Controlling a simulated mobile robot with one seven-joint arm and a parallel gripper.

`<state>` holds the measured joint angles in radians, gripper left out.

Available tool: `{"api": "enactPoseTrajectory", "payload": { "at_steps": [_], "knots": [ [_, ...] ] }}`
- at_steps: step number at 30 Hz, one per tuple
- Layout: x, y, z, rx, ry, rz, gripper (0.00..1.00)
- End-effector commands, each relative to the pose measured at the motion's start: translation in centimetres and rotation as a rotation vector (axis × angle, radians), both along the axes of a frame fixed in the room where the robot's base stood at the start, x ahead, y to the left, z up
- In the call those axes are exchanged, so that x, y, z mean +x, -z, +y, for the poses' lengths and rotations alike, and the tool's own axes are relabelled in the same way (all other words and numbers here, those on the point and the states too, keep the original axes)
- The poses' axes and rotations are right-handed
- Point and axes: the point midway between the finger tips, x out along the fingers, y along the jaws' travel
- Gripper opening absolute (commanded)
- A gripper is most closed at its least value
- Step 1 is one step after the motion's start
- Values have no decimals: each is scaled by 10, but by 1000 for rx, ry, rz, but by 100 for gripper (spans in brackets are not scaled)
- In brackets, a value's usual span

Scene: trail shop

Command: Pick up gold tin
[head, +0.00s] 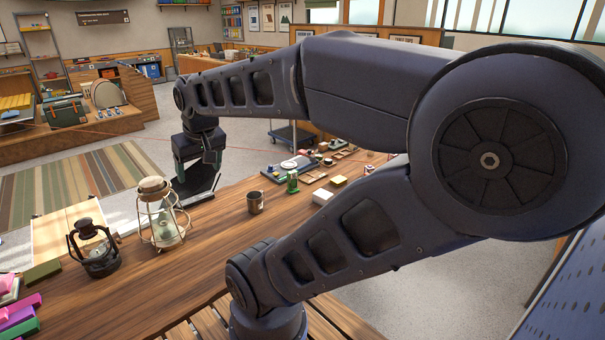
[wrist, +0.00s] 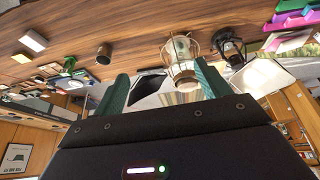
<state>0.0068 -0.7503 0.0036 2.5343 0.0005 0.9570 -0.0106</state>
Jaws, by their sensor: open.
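I cannot clearly make out a gold tin. The nearest match in colour is a small yellow block-like item (head: 338,181) on the wooden table (head: 215,230), behind a white box (head: 322,197). A yellow item also shows at the left of the wrist view (wrist: 20,58). My gripper (head: 207,182) is beyond the cream lantern (head: 162,222), near the table's far edge, well left of the yellow item. In the wrist view, which looks upside down, my gripper's green fingers (wrist: 163,86) are spread apart with nothing held between them.
A brown mug (head: 255,202) and a green can-like item (head: 292,182) stand between the lantern and the white box. A dark lantern (head: 93,252) stands at left, near pink and green items (head: 18,318). Small goods crowd the table's far right. Bare wood lies in the middle.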

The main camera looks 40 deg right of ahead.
Motion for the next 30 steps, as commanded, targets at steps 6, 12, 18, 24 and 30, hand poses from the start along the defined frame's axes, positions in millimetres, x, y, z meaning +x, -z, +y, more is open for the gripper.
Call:
{"api": "enactPoseTrajectory", "payload": {
  "at_steps": [6, 12, 18, 24, 30],
  "knots": [
    [34, -8, -22, -72, -57, 15, 75],
    [83, -14, -64, -183, -162, 48, 75],
    [129, -13, -114, -285, -274, 93, 75],
    [169, -4, -173, -376, -391, 152, 75],
    [202, 14, -240, -453, -514, 220, 75]
  ]
}}
